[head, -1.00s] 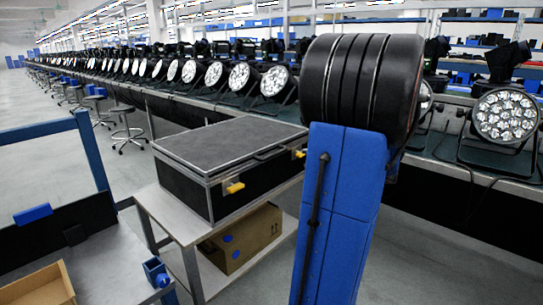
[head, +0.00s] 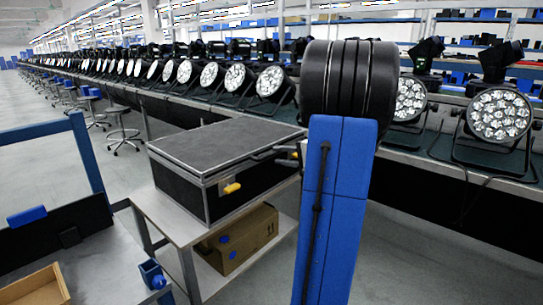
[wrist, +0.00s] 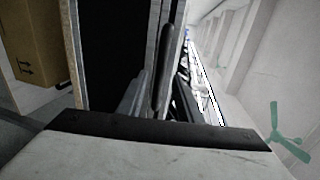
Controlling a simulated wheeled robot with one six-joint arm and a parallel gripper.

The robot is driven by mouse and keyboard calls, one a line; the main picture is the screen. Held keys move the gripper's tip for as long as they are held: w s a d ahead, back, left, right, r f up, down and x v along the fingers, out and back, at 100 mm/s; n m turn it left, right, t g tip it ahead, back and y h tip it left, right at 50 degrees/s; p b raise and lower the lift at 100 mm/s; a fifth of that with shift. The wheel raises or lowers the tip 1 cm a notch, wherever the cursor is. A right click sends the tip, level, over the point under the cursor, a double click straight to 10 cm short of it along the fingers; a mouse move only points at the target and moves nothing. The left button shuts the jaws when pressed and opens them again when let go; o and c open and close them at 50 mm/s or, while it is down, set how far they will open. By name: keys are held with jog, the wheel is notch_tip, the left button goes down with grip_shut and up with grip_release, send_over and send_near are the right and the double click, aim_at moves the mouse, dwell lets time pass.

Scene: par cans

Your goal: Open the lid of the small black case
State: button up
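The small black case (head: 225,150) stands on a grey table with its lid (head: 215,143) shut. It has pale metal edges and a yellow latch (head: 232,188) on its front. In the head view my arm covers its right end, and my gripper (head: 277,152) shows only as small dark parts at the lid's front edge. In the wrist view the case's black front (wrist: 112,50) fills the left middle, and a dark handle bar (wrist: 164,60) reaches between my two fingers (wrist: 158,95). The fingers stand apart; I cannot tell whether either touches the bar.
A cardboard box (head: 240,238) sits on the table's lower shelf. A long bench with rows of stage lights (head: 500,115) runs behind. A dark tray stand with a blue frame (head: 75,165) is at left. Grey floor at right front is clear.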

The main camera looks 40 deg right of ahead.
aim_at(273, 154)
jog(key=shift+x, duration=2.5)
jog(key=shift+c, duration=0.4)
grip_shut()
